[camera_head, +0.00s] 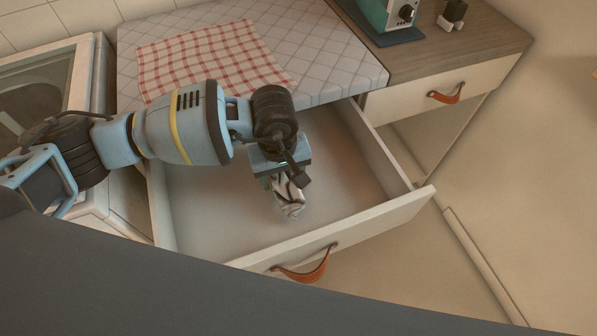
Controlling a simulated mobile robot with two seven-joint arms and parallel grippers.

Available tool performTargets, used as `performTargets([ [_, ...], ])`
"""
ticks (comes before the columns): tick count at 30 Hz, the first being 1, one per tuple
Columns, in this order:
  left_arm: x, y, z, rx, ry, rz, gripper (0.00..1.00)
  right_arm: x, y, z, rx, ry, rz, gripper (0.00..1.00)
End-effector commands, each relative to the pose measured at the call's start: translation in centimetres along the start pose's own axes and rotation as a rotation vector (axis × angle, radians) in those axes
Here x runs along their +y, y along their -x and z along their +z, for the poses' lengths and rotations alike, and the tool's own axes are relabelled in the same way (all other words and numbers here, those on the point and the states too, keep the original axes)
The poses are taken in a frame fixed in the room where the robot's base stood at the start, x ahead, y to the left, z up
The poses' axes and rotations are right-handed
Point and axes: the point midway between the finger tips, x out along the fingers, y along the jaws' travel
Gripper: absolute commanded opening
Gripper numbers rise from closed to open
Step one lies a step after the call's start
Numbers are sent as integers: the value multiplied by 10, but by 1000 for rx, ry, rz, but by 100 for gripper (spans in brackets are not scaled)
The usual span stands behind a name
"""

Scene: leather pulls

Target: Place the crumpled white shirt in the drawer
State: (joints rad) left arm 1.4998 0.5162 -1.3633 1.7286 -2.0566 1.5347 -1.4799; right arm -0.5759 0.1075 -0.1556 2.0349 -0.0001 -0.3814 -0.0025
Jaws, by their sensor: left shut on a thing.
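The drawer (370,227) is pulled out below the counter, and its pale inside is otherwise bare. My left gripper (286,186) points down over the middle of the open drawer. It is shut on the crumpled white shirt (291,208), a small bunched cloth with dark creases or markings. The shirt hangs below the fingers, within the drawer's outline. I cannot tell whether it touches the drawer floor. Part of the shirt is hidden by the gripper. My right gripper is not in view.
A red-and-white checked cloth (205,55) lies on the tiled counter (330,55) behind the drawer. A teal appliance (388,14) stands on the wooden counter at the upper right. A leather pull (303,270) sticks out from the drawer front. Open floor (540,190) lies to the right.

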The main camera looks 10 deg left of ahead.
Motion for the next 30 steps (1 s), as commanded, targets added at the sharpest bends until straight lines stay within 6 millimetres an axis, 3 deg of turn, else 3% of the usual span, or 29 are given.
performTargets([
  [7, 39, 0, -3, 1, 0, 3, 33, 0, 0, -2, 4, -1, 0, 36],
  [11, 35, -14, -3, -1, 0, -1, 33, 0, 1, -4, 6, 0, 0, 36],
  [23, 35, -19, -3, -1, -1, 1, 33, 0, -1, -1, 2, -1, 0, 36],
  [24, 35, -19, -3, -1, -1, 1, 62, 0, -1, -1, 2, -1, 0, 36],
  [28, 35, -18, -3, -1, 0, 1, 79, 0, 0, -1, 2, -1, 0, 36],
  [30, 35, -18, -3, -1, 0, 1, 82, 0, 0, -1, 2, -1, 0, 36],
])
